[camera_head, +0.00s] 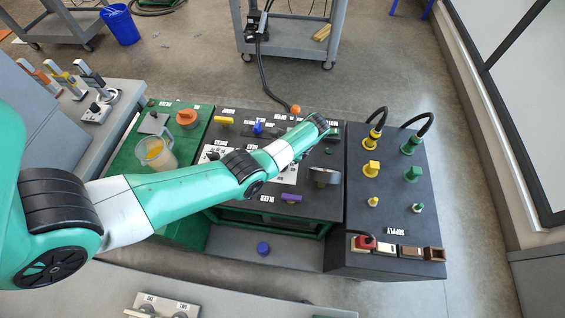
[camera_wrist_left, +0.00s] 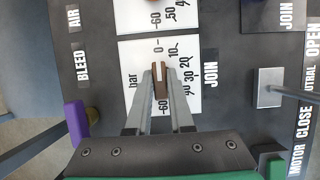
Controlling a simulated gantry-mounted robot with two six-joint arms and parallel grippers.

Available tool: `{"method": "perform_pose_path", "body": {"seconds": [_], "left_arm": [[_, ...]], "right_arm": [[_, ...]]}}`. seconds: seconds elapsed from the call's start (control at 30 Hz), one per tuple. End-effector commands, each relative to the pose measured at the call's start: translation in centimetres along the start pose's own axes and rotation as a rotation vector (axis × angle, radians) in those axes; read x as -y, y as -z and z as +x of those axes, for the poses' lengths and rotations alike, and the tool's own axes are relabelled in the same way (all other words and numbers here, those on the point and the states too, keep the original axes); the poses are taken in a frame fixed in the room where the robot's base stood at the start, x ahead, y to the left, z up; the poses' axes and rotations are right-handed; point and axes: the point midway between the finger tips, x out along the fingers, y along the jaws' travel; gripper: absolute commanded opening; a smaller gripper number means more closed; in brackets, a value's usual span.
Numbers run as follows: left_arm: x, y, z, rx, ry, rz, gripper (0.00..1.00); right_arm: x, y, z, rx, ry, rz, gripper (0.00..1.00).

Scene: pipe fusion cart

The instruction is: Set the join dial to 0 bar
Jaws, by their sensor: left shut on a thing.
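The join dial is a white card (camera_wrist_left: 190,98) labelled JOIN, with a scale marked in bar, in the left wrist view. A narrow brown knob (camera_wrist_left: 160,78) stands at its middle, its upper end pointing about at the 0. My left gripper (camera_wrist_left: 160,92) is over the dial, with its two fingers shut on the knob's sides. The fingers hide the lower part of the dial. In the head view my left arm reaches across the dark panel and hides the gripper and knob. My right gripper is not in view.
A second white dial card (camera_wrist_left: 155,14) lies above the join dial. A purple knob (camera_wrist_left: 76,122) is at the left, and a square metal lever (camera_wrist_left: 270,87) at the right. Yellow and green connectors with black hoses stand on the supply panel (camera_head: 392,210).

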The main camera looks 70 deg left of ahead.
Motion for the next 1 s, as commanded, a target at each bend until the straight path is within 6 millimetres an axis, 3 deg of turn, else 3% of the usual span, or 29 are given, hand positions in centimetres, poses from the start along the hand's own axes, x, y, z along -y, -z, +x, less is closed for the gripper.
{"method": "perform_pose_path", "body": {"seconds": [0.47,0.5,0.63,1.0], "left_arm": [[-0.01,0.0,0.03,-0.001,-0.006,-0.014,0.0],[-0.01,0.0,0.04,-0.001,-0.006,-0.014,0.27],[-0.01,0.0,0.03,-0.001,-0.006,-0.013,0.5],[0.05,-0.02,-0.72,-0.002,-0.004,-0.012,0.5]], "right_arm": [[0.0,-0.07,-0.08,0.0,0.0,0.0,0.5],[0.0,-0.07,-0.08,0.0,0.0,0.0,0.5],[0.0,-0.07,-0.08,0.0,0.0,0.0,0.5],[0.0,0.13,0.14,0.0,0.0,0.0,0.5]]}}
